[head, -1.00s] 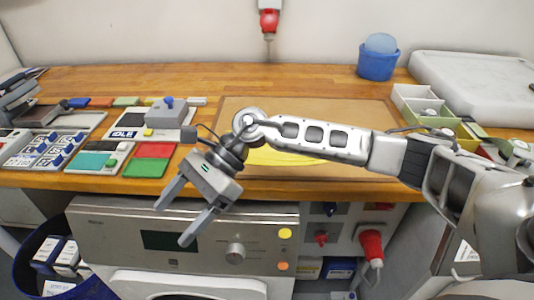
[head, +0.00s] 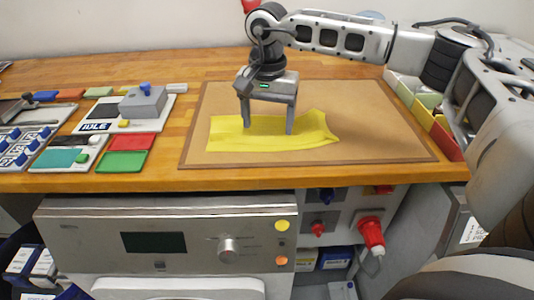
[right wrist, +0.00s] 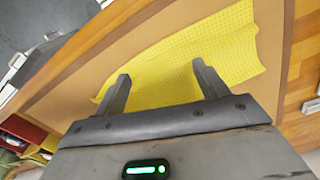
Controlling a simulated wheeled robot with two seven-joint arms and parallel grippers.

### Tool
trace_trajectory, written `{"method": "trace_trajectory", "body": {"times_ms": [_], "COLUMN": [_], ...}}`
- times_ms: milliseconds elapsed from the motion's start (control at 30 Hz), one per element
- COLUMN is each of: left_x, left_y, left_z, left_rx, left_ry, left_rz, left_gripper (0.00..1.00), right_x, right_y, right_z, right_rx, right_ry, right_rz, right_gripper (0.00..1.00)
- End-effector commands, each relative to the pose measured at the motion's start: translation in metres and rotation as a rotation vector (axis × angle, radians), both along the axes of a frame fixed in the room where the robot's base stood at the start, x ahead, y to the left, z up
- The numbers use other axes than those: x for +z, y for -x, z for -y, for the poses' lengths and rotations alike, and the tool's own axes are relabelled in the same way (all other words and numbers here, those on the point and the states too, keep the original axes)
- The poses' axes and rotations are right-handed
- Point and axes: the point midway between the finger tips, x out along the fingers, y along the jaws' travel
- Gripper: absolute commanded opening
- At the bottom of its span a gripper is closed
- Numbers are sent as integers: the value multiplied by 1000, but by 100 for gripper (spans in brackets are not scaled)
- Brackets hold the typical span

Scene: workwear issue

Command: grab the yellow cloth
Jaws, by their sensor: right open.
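The yellow cloth (head: 275,132) lies flat on a brown board with a raised rim (head: 370,135) on the wooden worktop. My right gripper (head: 268,130) points down over the cloth, with its fingers apart and nothing seen between them but cloth lying below. In the right wrist view the cloth (right wrist: 195,62) spreads beneath and beyond the two open fingertips (right wrist: 160,72). Whether the fingertips touch the cloth cannot be told. My left gripper is not in view.
Left of the board are a grey box with a blue knob (head: 143,101), a red tile (head: 125,141) and a green tile (head: 121,162). Coloured bins (head: 424,108) stand at the right. A machine front (head: 170,235) is below the worktop edge. The board's right part is clear.

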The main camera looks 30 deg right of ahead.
Motion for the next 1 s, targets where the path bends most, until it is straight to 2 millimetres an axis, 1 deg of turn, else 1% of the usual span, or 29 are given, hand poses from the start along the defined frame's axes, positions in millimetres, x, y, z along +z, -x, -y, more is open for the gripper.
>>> {"method": "trace_trajectory", "body": {"times_ms": [33, 200, 300, 433, 733, 767, 1000], "left_x": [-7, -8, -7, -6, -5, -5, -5], "left_y": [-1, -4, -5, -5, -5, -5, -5], "left_z": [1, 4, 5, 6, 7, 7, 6], "left_rx": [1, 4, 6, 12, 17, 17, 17], "left_ry": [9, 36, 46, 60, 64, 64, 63], "left_rz": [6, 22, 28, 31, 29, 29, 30], "left_gripper": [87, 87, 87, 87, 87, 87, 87], "right_x": [-13, -32, -38, -43, -44, -44, -44], "right_y": [0, 0, 0, 0, 0, 0, 0], "right_z": [0, -1, -1, -1, -1, -1, -1], "right_rx": [0, 0, 0, 1, 1, 1, 1], "right_ry": [-1, -1, -1, -1, -1, -1, -1], "right_rz": [1, 0, 0, 1, 0, 0, -2], "right_gripper": [73, 73, 73, 73, 73, 71, 38]}}
